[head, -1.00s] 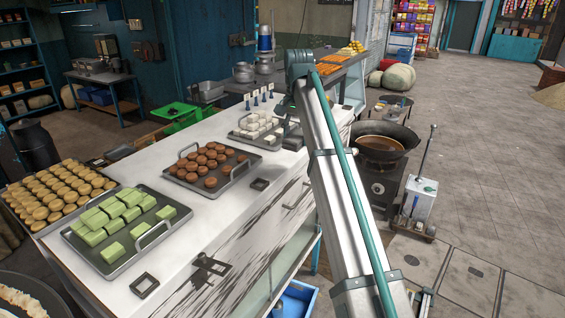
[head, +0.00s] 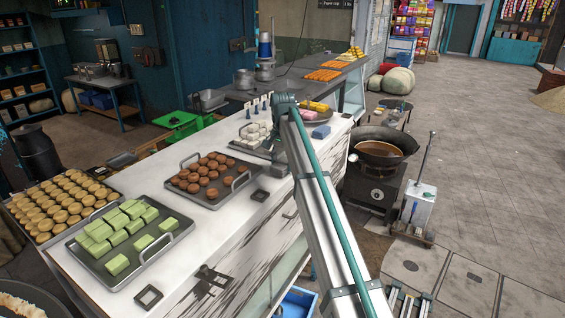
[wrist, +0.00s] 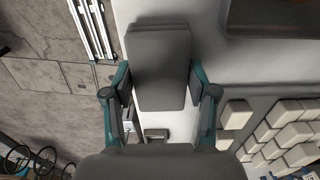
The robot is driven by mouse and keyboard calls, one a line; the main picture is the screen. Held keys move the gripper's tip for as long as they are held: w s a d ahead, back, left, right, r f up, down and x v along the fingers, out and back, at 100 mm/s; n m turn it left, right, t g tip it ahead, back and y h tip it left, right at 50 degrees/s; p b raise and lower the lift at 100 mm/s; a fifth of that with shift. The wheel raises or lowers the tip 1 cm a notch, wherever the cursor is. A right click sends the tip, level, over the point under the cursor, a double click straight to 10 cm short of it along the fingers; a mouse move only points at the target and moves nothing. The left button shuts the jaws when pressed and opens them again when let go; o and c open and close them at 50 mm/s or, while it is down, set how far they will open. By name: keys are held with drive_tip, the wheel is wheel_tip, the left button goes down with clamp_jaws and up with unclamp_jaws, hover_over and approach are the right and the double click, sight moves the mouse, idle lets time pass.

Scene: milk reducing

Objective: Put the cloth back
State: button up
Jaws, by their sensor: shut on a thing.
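My gripper (wrist: 160,105) is shut on a grey, flat, rounded slab that looks like the folded cloth (wrist: 158,65). The cloth sticks out past the fingertips, toward the top of the wrist view. In the head view the gripper is mostly hidden behind my arm, over the white counter (head: 215,215) near its right edge, between the brown sweets and the white sweets. I cannot tell whether the cloth touches the counter. A separate blue block (head: 321,132) lies farther back on the counter.
A tray of brown sweets (head: 238,181), a tray of green sweets (head: 160,246) and white sweets (head: 256,130) stand on the counter. A plate with pink and yellow items (head: 318,114) is behind. A wok (head: 384,150) on a stove stands right of the counter. A small dark square (head: 260,195) lies nearby.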

sight(283, 162)
drive_tip(key=shift+f, duration=0.3)
drive_tip(key=shift+f, duration=0.1)
drive_tip(key=o, duration=1)
wheel_tip(283, 162, up, 12)
drive_tip(key=b, duration=0.3)
